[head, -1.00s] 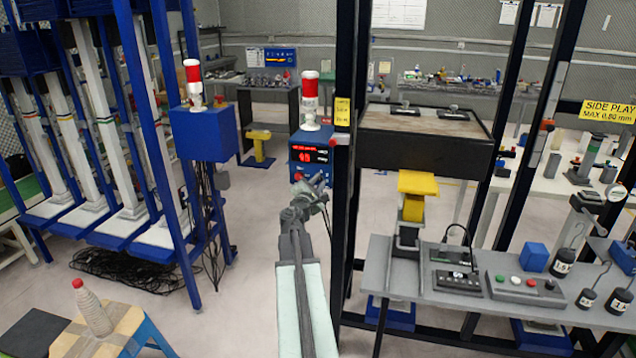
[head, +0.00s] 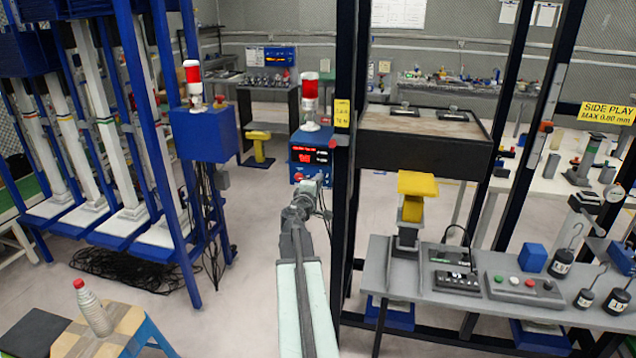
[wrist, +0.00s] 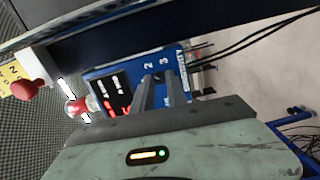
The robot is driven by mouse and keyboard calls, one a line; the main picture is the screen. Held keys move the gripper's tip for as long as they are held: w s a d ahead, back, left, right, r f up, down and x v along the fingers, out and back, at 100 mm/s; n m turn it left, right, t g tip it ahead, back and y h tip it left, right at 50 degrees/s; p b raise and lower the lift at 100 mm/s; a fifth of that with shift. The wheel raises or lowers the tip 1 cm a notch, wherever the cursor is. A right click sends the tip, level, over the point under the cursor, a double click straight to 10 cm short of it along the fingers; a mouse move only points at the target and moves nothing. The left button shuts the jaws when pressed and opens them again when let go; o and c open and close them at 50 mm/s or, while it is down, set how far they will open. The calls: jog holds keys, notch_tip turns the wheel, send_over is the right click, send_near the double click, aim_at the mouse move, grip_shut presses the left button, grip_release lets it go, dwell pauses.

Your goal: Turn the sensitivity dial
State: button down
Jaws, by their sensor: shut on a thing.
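A blue control box (head: 306,148) with a lit red display stands beside the dark post in the head view. In the wrist view its blue face (wrist: 178,57) shows the white marks 2 and 3 and the red display (wrist: 112,95). My gripper (head: 322,181) is at the lower part of this face. In the wrist view my gripper (wrist: 161,77) has its two grey fingers against the face near the marks, shut on the sensitivity dial. The fingers hide the dial, so its pointer cannot be read.
A red button (head: 298,177) sits on the box at lower left, close to my gripper. A red-and-white beacon (head: 310,95) stands on top. The dark post (head: 349,110) rises just to the right. Black cables (wrist: 235,42) run from the box.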

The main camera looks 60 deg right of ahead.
jog(key=shift+s+m, duration=0.1)
jog(key=shift+m, duration=1)
jog(key=c, duration=1.3)
grip_release()
jog(key=shift+a, duration=0.1)
jog(key=v, duration=0.7)
jog(key=shift+s+a, duration=0.1)
jog(key=shift+a, duration=0.2)
